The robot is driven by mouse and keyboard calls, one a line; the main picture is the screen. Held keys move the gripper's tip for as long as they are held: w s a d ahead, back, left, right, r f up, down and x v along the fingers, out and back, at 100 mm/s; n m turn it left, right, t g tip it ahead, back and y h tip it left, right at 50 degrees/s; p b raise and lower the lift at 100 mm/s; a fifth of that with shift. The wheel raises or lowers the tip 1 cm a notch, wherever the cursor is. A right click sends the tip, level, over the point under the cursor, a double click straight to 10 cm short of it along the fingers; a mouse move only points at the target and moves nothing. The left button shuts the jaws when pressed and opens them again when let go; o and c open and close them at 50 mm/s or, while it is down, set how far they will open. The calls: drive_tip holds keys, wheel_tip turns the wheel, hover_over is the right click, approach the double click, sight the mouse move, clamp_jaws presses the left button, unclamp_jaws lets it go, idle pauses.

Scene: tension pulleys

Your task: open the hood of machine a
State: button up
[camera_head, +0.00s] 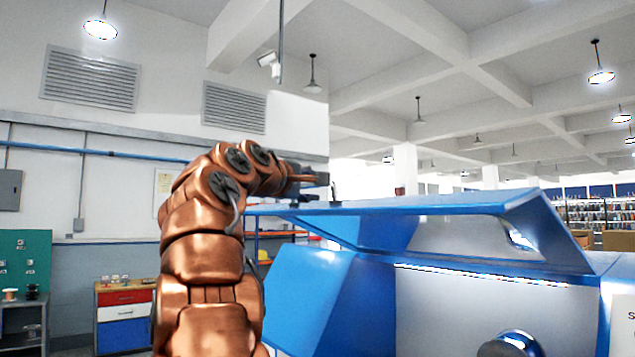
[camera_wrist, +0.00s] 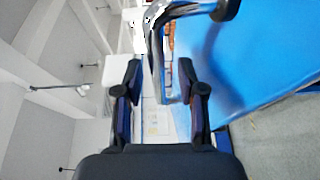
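The machine's blue hood (camera_head: 420,206) is raised in the head view, with a gap below it showing the lit grey-white interior (camera_head: 460,240). In the wrist view the hood (camera_wrist: 245,55) fills the upper right. A curved dark and metallic handle (camera_wrist: 156,48) reaches down between my fingertips. A small dark upright part, probably this handle (camera_head: 333,188), shows at the hood's left end in the head view. My gripper (camera_wrist: 162,85) is open, with one finger on each side of the handle and gaps visible. In the head view my gripper (camera_head: 318,178) is beside the hood's left end.
A blue slanted panel (camera_head: 308,292) stands below the hood's left side. A drawer cabinet (camera_head: 124,318) and a dark workbench (camera_head: 22,318) are at the left. Shelves (camera_head: 590,212) stand far behind at the right. The space above the hood is free.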

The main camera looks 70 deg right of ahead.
drive_tip(key=shift+s+d, duration=0.15)
drive_tip(key=shift+d, duration=0.4)
drive_tip(key=shift+c, duration=0.2)
clamp_jaws()
